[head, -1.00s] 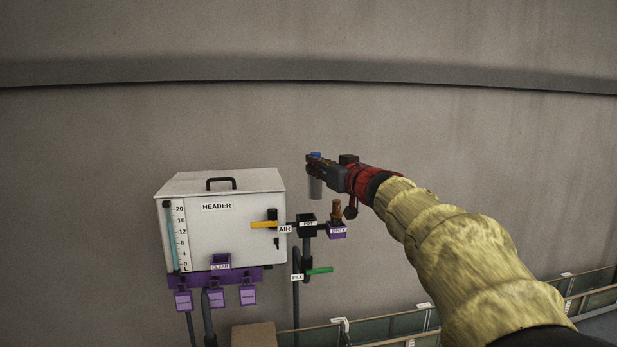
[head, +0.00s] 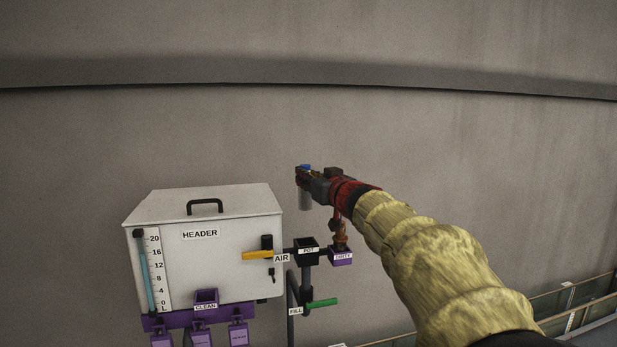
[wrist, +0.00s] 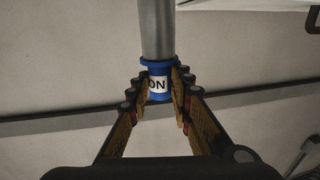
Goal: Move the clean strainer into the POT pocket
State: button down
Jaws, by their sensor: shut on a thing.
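My gripper (head: 304,177) is shut on the clean strainer (head: 305,200), a grey cylinder with a blue cap. In the wrist view the fingers close on its blue collar, which has a white label reading "ON", and the grey strainer body (wrist: 156,30) extends away from them. In the head view the strainer hangs upright above the POT pocket (head: 306,255), a black open-topped box, and apart from it. The pocket's inside is too dark to see into.
The purple DIRTY pocket (head: 341,258) right of the POT holds a brown strainer (head: 340,237). The white HEADER tank (head: 205,240) stands left, with a yellow AIR handle (head: 257,255) and an empty-looking purple CLEAN pocket (head: 206,298). A green FILL handle (head: 322,302) sits below.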

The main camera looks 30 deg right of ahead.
aim_at(308, 205)
jog(key=shift+w, duration=0.2)
jog(key=f+b, duration=0.2)
jog(key=f, duration=0.1)
jog(key=f+b, duration=0.1)
jog(key=f, duration=0.1)
jog(key=shift+s+f, duration=0.1)
jog(key=shift+s, duration=0.15)
jog(key=shift+s+f+b, duration=0.25)
jog(key=shift+f+b, duration=0.35)
jog(key=shift+b, duration=0.15)
jog(key=shift+w+f+b, duration=0.15)
jog(key=shift+f+b, duration=0.15)
jog(key=shift+f, duration=0.3)
jog(key=shift+s+a+f, duration=0.1)
jog(key=shift+s+f, duration=0.05)
jog(key=shift+s, duration=0.1)
jog(key=shift+w+p, duration=0.15)
jog(key=shift+p, duration=0.25)
jog(key=shift+f, duration=0.15)
